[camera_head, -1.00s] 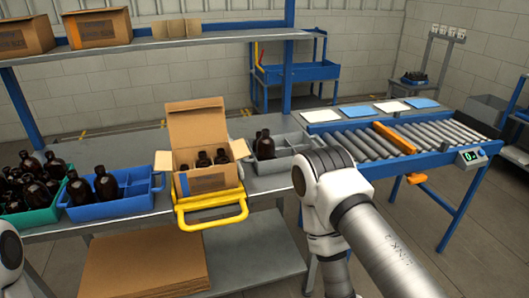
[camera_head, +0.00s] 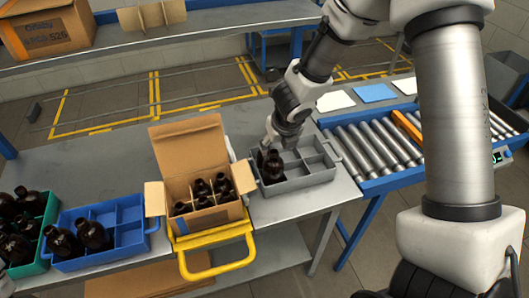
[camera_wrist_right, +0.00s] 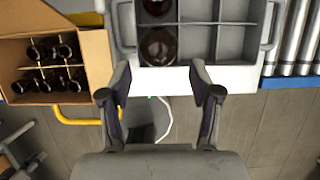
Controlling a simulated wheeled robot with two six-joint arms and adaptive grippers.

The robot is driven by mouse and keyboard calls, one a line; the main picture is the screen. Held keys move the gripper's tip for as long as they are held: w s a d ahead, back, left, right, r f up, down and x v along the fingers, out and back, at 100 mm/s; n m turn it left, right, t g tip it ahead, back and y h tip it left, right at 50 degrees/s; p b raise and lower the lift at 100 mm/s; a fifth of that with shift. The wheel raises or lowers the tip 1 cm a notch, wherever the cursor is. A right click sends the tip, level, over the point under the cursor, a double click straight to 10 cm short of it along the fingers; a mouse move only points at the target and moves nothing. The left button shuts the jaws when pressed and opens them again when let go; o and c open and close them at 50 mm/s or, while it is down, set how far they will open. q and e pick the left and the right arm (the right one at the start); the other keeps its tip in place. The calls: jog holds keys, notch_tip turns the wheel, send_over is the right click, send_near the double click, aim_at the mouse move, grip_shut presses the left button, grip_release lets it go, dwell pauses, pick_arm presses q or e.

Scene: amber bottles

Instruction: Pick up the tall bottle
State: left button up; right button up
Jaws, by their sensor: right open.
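Two dark amber bottles stand in the left compartments of the grey divided tray (camera_head: 315,178). The nearer bottle (camera_head: 273,169) shows clearly in the head view; the other is mostly hidden behind it and my gripper. In the right wrist view the nearer bottle (camera_wrist_right: 158,47) and the farther bottle (camera_wrist_right: 157,6) appear from above. I cannot tell which is taller. My right gripper (camera_head: 278,138) is over the tray's left part. In the right wrist view its fingers (camera_wrist_right: 160,84) are spread and empty, with the bottles beyond them.
An open cardboard box (camera_head: 208,216) with several bottles stands left of the tray, on a yellow-handled carrier (camera_head: 213,240). A blue crate (camera_head: 103,255) and green crate (camera_head: 45,242) hold more bottles. A roller conveyor (camera_head: 370,150) is at the right.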

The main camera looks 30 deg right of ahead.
aim_at(274, 152)
jog(key=b+x, duration=0.1)
jog(key=x, duration=0.1)
jog(key=b+x, duration=0.2)
jog(key=x, duration=0.1)
jog(key=shift+w+d+f, duration=0.1)
jog(key=shift+w+f, duration=0.15)
jog(key=shift+w, duration=0.15)
jog(key=shift+f, duration=0.2)
jog(key=shift+s+r, duration=0.15)
jog(key=shift+s, duration=0.05)
pick_arm(q)
jog(key=shift+s+a+f, duration=0.1)
jog(key=shift+s+f, duration=0.05)
jog(key=shift+f, duration=0.4)
jog(key=shift+s+f, duration=0.15)
jog(key=shift+f, duration=0.4)
pick_arm(e)
grip_shut()
